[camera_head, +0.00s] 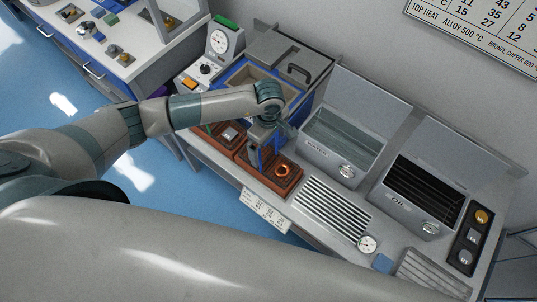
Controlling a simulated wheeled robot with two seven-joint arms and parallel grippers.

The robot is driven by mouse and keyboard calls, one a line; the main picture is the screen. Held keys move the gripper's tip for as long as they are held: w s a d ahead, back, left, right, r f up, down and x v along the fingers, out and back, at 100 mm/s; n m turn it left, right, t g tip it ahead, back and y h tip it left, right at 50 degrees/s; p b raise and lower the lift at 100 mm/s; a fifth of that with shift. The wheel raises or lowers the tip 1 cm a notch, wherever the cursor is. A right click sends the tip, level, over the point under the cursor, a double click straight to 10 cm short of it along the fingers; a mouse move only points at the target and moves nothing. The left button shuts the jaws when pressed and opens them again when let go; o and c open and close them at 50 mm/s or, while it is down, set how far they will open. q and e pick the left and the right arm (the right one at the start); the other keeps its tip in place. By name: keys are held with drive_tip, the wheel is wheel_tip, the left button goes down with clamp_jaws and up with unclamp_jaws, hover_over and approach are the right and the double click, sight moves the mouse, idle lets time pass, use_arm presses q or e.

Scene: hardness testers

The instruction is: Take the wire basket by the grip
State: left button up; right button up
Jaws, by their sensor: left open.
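My left gripper (268,143) points down over the bench, with its jaws above the reddish-brown blocks. It is open, and its fingers look small and partly overlap the things below. A reddish-brown block with a copper-coloured ring (285,172) lies just to the right of and below the jaws. I cannot make out the wire basket or its grip for certain; the gripper and forearm hide part of this spot. My right gripper is not in view.
A water tank (342,168) and an oil tank (402,222) stand open to the right, lids raised. A blue-edged box with a handled lid (300,68) is behind the gripper. A slotted grate (333,209) and a dial gauge (367,244) lie in front.

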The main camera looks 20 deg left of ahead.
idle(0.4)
use_arm(q)
drive_tip(key=c, duration=1.8)
drive_tip(key=shift+c, duration=0.4)
